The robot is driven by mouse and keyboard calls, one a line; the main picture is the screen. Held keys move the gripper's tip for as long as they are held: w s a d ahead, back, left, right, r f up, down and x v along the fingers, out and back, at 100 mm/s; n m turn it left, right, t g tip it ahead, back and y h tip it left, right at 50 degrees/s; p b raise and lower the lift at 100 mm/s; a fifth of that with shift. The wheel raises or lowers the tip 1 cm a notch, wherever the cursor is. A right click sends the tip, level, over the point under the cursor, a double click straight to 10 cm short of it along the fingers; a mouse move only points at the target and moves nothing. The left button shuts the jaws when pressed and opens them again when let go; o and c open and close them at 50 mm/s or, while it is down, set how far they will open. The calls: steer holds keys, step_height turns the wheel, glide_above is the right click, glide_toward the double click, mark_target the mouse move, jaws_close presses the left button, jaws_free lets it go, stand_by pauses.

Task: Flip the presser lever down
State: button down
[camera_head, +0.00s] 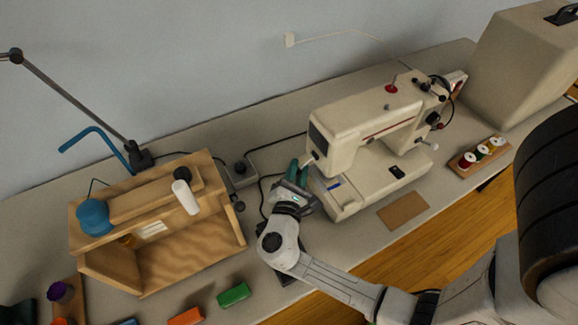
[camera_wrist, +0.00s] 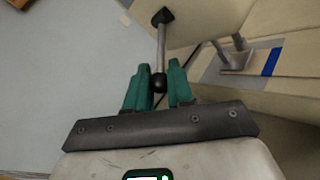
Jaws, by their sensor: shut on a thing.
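A cream sewing machine (camera_head: 345,128) stands on the grey table at the centre right. My gripper (camera_head: 298,174) is at the left end of the machine, below its head. In the wrist view my gripper (camera_wrist: 158,83) has its green fingers on either side of the black knob of the presser lever (camera_wrist: 161,50), and it is shut on it. The lever is a metal rod running from the knob up to a dark mount on the machine's end. The presser foot (camera_wrist: 237,58) shows to the right in the wrist view, beside a blue mark.
A wooden box (camera_head: 155,230) with a blue spool stands at the left. Green (camera_head: 234,294) and orange blocks lie at the table's front. A thread rack (camera_head: 480,153) and a large beige case (camera_head: 520,65) are at the right. A brown pad (camera_head: 403,211) lies before the machine.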

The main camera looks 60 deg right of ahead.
steer(key=c, duration=1)
jaws_free()
steer(key=shift+c, duration=0.2)
steer(key=b+v, duration=0.2)
steer(key=v, duration=0.8)
steer(key=shift+a, duration=0.45)
steer(key=shift+a, duration=0.1)
